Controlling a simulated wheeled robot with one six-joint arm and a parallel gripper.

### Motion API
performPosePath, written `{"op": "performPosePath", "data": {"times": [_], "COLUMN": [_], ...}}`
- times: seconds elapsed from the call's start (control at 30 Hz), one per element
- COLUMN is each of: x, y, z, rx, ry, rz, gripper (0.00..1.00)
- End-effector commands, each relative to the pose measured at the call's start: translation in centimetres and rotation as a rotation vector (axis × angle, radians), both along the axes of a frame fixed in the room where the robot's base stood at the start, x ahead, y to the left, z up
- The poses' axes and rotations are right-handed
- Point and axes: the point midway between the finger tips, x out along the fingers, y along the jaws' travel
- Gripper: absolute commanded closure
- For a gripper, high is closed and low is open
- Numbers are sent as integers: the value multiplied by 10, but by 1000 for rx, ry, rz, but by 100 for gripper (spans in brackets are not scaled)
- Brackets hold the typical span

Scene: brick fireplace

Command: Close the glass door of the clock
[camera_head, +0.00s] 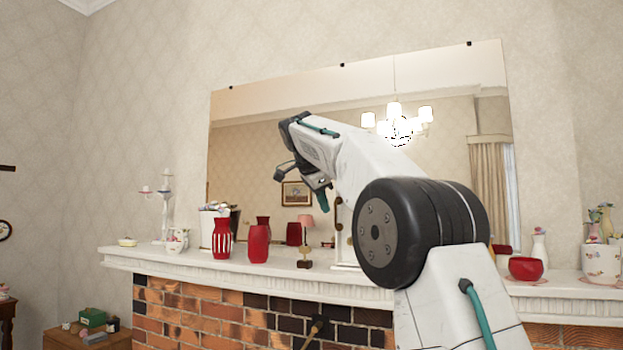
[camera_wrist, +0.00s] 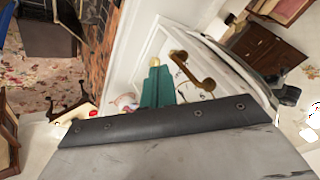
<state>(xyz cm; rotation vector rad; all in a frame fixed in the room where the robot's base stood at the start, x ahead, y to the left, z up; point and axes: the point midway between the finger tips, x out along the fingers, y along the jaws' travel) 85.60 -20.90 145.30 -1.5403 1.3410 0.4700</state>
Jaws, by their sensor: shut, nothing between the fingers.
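The clock (camera_head: 343,240) looks like a narrow white case with brass-coloured parts on the mantel, mostly hidden behind my arm. My gripper (camera_head: 323,200) points down in front of the mirror, just left of the clock's upper part in the picture. In the wrist view, my gripper (camera_wrist: 156,88) shows as teal fingers, shut and empty, against a white panelled surface. A brass-coloured curved piece (camera_wrist: 192,70) lies right of the fingers. I cannot tell whether they touch anything. The glass door cannot be clearly made out, nor how far open it is.
The mantel shelf (camera_head: 200,266) holds red vases (camera_head: 259,243), a small pink-shaded lamp (camera_head: 306,240) and a white candle holder (camera_head: 165,212) to the left. A red bowl (camera_head: 526,268) and flower pots stand at right. A large mirror (camera_head: 250,125) stands behind.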

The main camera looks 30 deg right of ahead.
Motion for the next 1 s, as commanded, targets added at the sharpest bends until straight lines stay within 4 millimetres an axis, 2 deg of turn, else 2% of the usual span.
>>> {"op": "performPosePath", "data": {"times": [0.17, 0.5, 0.7, 1.0], "x": [-3, -7, -9, -11], "y": [7, 34, 42, 45], "z": [19, 55, 64, 67], "rx": [0, 0, 0, 0], "ry": [1, 3, 5, 7], "rz": [-9, -9, -8, -5], "gripper": [100, 100, 100, 100]}}
